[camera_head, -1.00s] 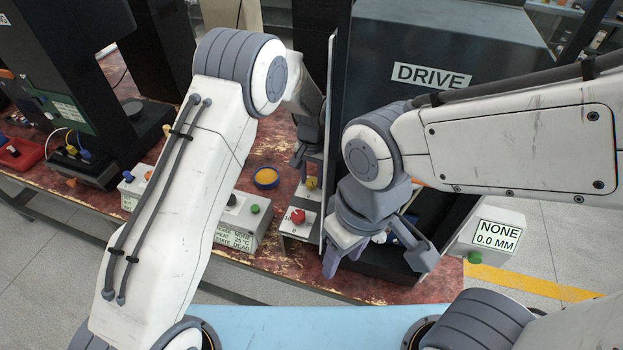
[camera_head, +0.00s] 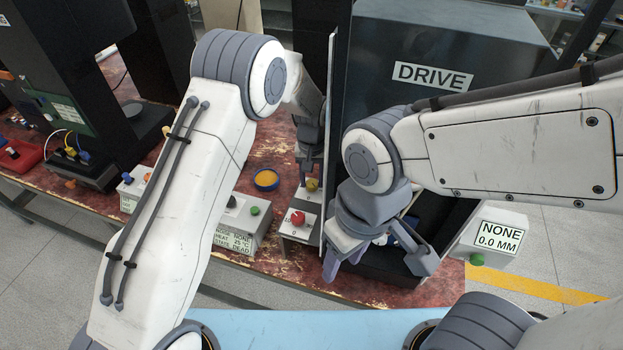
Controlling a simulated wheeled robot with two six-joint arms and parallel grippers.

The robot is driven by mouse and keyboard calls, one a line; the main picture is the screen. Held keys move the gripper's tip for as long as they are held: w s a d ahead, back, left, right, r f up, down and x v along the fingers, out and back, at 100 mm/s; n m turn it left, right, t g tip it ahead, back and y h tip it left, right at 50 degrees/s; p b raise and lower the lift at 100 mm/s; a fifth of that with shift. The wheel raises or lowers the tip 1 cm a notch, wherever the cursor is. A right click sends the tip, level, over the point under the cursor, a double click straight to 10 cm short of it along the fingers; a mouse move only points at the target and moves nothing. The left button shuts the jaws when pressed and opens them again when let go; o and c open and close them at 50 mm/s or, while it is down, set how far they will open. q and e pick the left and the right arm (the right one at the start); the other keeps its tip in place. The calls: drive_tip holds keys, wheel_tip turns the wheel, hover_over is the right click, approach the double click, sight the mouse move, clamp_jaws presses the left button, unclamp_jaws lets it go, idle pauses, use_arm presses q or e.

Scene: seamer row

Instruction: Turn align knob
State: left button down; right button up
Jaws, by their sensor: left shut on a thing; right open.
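A small yellow knob (camera_head: 312,185) stands on a grey box behind a red knob (camera_head: 298,218); I cannot read a label naming either as the align knob. My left gripper (camera_head: 309,178) reaches down from above, beside the dark upright panel, and is shut on the yellow knob, partly hiding it. My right gripper (camera_head: 378,264) is open and empty, fingers spread, in front of the panel and right of the red knob.
A dark machine marked DRIVE (camera_head: 432,77) stands at the back. A box reading NONE 0.0 MM (camera_head: 498,238) is at the right, and a status box (camera_head: 235,238) with a green button at the left. A round yellow-filled dish (camera_head: 266,179) lies behind it.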

sight(312, 183)
use_arm(q)
drive_tip(key=shift+w+r, duration=0.1)
drive_tip(key=shift+c, duration=2.1)
unclamp_jaws()
wheel_tip(312, 183, up, 10)
drive_tip(key=b, duration=0.2)
drive_tip(key=shift+r, duration=0.25)
